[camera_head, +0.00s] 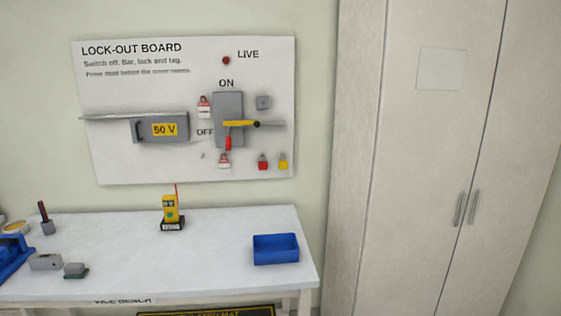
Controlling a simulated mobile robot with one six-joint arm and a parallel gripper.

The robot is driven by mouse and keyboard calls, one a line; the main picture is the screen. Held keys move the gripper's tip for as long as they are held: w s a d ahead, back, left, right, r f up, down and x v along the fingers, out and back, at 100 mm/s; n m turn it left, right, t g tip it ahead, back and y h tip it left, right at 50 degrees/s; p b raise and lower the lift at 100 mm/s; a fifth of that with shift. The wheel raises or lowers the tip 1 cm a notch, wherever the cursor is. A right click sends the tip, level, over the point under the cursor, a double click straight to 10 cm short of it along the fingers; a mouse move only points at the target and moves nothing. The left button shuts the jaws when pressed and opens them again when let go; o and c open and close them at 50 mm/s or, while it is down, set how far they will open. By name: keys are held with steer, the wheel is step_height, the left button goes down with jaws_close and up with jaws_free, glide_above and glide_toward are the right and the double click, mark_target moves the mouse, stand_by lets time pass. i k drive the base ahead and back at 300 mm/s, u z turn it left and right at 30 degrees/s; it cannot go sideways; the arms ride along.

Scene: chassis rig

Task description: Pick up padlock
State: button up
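A small red padlock (263,162) hangs at the lower right of the white lock-out board (120,160). A yellow padlock (283,162) hangs just to its right. Above them is the grey switch box (229,105) with a yellow bar (238,123) across it and a red piece (228,143) below the bar. Red-and-white tags hang at the box's upper left (204,107) and below it (224,161). My gripper is not in view.
Below the board is a white bench (215,265). A tall cabinet (420,150) stands at right.

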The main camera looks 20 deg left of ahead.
mark_target(282, 164)
steer(key=i, duration=0.9)
steer(key=u, duration=4.6)
steer(key=i, duration=0.1)
steer(key=z, duration=3.4)
steer(key=k, duration=0.2)
steer(key=u, duration=2.05)
steer(key=k, duration=0.25)
steer(key=u, duration=0.05)
